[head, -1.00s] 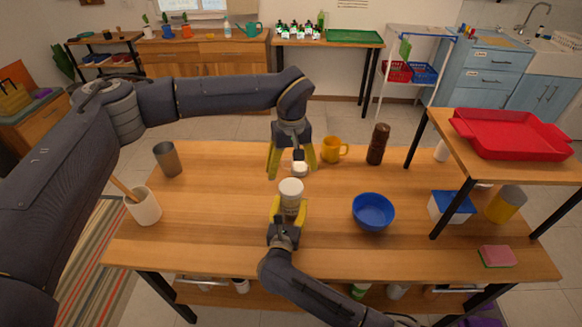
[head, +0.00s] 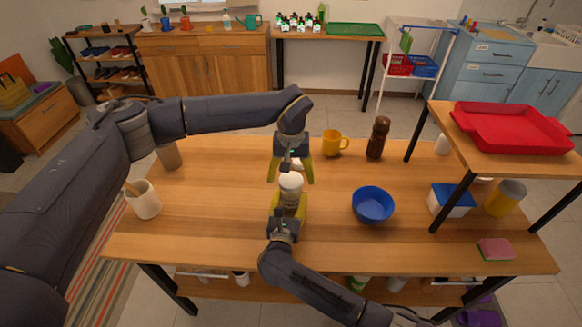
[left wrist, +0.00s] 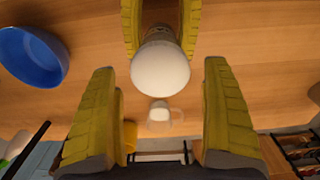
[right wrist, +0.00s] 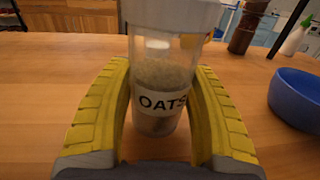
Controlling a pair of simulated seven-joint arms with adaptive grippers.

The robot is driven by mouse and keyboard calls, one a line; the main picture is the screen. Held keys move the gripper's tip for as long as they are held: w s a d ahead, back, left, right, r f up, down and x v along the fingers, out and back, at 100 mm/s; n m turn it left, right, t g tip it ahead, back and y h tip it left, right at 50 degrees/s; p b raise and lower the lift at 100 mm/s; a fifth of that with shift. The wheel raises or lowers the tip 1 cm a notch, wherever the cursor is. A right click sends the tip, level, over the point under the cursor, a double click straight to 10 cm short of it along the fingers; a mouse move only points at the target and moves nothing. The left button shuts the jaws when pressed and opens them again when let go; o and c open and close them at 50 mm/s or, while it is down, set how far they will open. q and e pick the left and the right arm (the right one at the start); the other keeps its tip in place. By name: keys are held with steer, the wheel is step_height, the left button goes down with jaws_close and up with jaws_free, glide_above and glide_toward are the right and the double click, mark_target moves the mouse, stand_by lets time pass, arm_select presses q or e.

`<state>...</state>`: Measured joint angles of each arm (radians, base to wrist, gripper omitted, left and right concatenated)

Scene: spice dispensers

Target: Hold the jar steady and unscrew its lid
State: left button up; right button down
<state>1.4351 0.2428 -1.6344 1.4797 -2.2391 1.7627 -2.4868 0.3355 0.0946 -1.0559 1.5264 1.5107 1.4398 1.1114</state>
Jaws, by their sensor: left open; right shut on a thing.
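The jar (head: 291,197) stands upright on the wooden table, clear-walled with a white lid (head: 290,181). In the right wrist view its label reads OATS (right wrist: 162,103) and pale contents show inside. My right gripper (right wrist: 160,80) is shut around the jar body from the near side, one yellow finger on each side. My left gripper (head: 291,180) is open, pointing down just behind and above the lid, and holds nothing. In the left wrist view the round lid top (left wrist: 160,68) lies between and a little beyond its spread fingers (left wrist: 103,110).
A small white vessel (left wrist: 160,111) stands behind the jar. A yellow mug (head: 333,142), brown grinder (head: 378,138) and blue bowl (head: 372,205) are to the right. A raised shelf carries a red tray (head: 512,128).

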arm_select(q)
steer(key=shift+f, duration=1)
steer(key=shift+c, duration=0.3)
